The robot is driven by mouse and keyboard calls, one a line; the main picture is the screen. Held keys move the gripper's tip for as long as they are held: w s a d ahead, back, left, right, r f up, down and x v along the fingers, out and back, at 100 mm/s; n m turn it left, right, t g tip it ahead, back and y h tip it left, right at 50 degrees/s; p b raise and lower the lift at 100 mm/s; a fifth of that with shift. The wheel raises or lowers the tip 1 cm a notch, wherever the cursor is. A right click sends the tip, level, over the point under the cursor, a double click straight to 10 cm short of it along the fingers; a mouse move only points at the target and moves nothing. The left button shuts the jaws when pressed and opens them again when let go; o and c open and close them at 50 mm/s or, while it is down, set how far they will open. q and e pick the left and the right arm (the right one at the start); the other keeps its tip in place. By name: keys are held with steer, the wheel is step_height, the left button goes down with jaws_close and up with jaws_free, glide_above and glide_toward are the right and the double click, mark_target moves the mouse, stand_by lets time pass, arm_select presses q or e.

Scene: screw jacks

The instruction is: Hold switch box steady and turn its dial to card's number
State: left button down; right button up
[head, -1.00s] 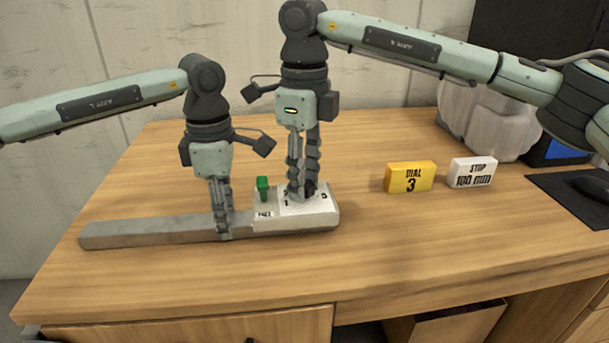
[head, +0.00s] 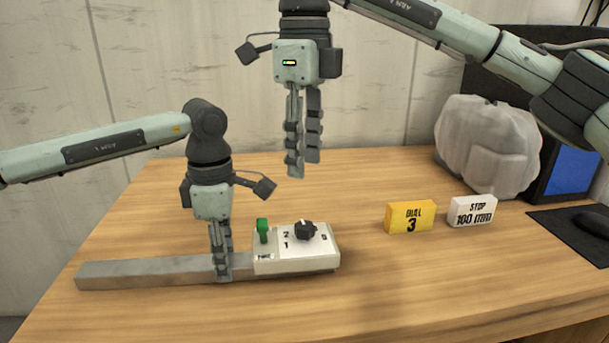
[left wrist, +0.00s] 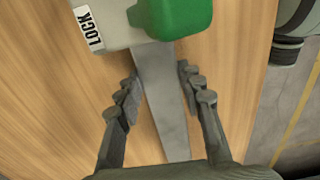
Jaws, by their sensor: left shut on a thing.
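The white switch box (head: 310,263) sits on the desk with a black dial (head: 305,231) on top. Numbers are printed around the dial; I cannot tell which one it points to. A grey bar (head: 150,271) extends left from the box. My left gripper (head: 222,275) is shut on this bar, close to the box; its fingers flank the bar in the left wrist view (left wrist: 163,95). My right gripper (head: 303,168) hangs empty above the box, its fingers slightly apart. The yellow card (head: 410,217) reads "DIAL 3".
A green lever (head: 262,231) stands upright on the box's left end, by a LOCK label (left wrist: 89,28). A white card (head: 473,211) reads "STOP 100 mm". A grey translucent object (head: 487,145), a dark screen and a mouse pad are at the right. The front desk is clear.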

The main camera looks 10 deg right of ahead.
stand_by(0.4)
arm_select(q)
steer(key=c, duration=0.9)
jaws_free()
